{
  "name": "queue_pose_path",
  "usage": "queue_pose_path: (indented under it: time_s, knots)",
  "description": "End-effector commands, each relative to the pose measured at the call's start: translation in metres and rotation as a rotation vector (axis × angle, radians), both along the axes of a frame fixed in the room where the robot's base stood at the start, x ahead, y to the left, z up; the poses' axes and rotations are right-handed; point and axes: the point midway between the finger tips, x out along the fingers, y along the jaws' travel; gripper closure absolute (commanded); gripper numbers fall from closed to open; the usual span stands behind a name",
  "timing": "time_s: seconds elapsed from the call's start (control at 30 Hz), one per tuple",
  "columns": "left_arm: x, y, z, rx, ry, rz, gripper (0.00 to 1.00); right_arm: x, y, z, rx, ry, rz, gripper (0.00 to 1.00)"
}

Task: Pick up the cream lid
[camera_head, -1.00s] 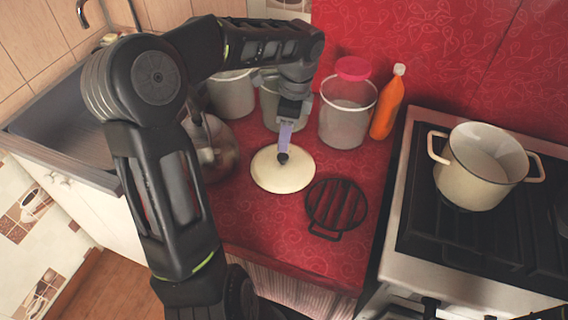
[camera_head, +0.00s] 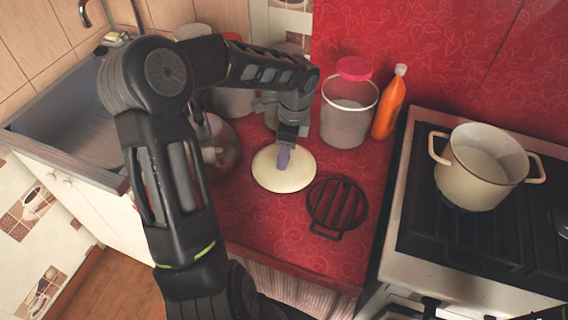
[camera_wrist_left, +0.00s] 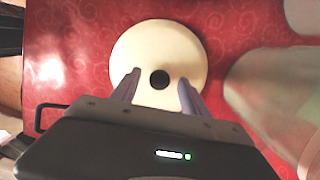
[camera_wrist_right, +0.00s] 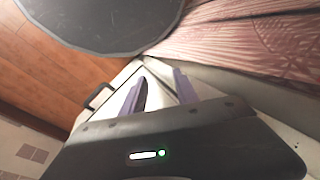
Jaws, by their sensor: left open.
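The cream lid (camera_head: 272,177) lies flat on the red counter, a round disc with a dark knob. My left gripper (camera_head: 283,158) is over the lid and hides the knob in the head view. In the left wrist view the lid (camera_wrist_left: 190,50) fills the upper middle. Its dark knob (camera_wrist_left: 159,80) shows between the two open fingers of my left gripper (camera_wrist_left: 159,88), with a gap on each side. My right gripper (camera_wrist_right: 161,88) is open and empty in its wrist view, above the floor and a cabinet front, away from the lid.
A black grill trivet (camera_head: 336,205) lies right of the lid. A clear jar with a pink lid (camera_head: 347,122) and an orange bottle (camera_head: 389,105) stand behind. A glass kettle (camera_head: 222,150) stands left. A cream pot (camera_head: 478,172) sits on the stove.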

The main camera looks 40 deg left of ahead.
Motion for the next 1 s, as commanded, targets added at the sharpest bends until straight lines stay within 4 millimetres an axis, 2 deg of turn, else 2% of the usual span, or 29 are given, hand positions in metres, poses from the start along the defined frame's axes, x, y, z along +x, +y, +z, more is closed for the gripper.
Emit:
queue_pose_path:
  time_s: [0.6,1.0]
  knots:
    - [0.0,0.0004,-0.002,0.0,-0.001,0.0,0.47,-0.0001,0.0,0.0,0.0,0.0,0.0,0.64]
    - [0.0,0.0004,-0.002,0.0,-0.001,0.0,0.79,-0.0001,0.0,0.0,0.0,0.0,0.0,0.64]
